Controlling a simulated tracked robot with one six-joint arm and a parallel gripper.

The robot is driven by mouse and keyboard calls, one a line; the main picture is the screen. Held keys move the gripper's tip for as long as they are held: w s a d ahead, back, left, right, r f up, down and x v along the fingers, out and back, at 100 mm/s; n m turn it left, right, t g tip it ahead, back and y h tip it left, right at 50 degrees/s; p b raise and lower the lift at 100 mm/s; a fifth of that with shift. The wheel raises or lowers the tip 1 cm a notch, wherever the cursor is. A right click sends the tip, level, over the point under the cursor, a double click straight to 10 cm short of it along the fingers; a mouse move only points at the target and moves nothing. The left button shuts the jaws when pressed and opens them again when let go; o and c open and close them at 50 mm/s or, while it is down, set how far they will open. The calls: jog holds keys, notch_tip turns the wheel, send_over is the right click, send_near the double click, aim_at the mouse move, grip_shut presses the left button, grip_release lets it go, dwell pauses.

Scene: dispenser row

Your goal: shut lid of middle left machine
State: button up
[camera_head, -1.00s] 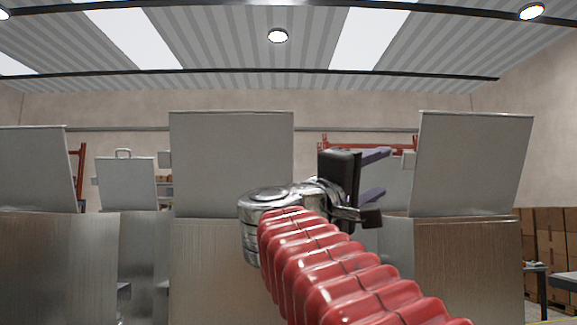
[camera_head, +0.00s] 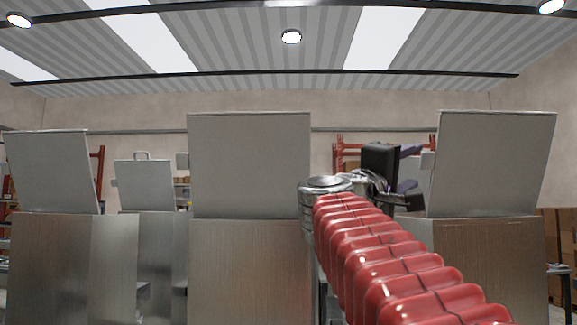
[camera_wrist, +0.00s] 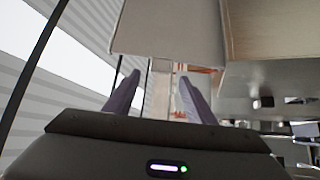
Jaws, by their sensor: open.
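Several grey metal machines stand in view with flat lids raised. In the head view, the left lid (camera_head: 50,172), middle lid (camera_head: 250,165) and right lid (camera_head: 492,163) stand up from box bodies; a smaller lid with a handle (camera_head: 141,185) is farther back. I cannot tell which is the middle left machine. My gripper (camera_head: 415,168) is open and empty, between the middle and right lids in the picture, its purple fingers pointing right. In the wrist view, a raised lid (camera_wrist: 170,35) lies beyond the open fingers (camera_wrist: 159,80), with a machine body (camera_wrist: 268,30) beside it. No contact is visible.
Red racking (camera_head: 345,150) stands behind the machines. Cardboard boxes (camera_head: 560,225) and a dark table (camera_head: 560,270) are at the far right. A gap separates the left and middle machine bodies. My red arm hides part of the space between the middle and right machines.

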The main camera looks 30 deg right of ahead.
aim_at(422, 162)
jog(key=x, duration=0.7)
jog(key=shift+d+r, duration=0.1)
jog(key=shift+d, duration=0.05)
jog(key=shift+c, duration=0.5)
jog(key=shift+d, duration=0.1)
grip_shut()
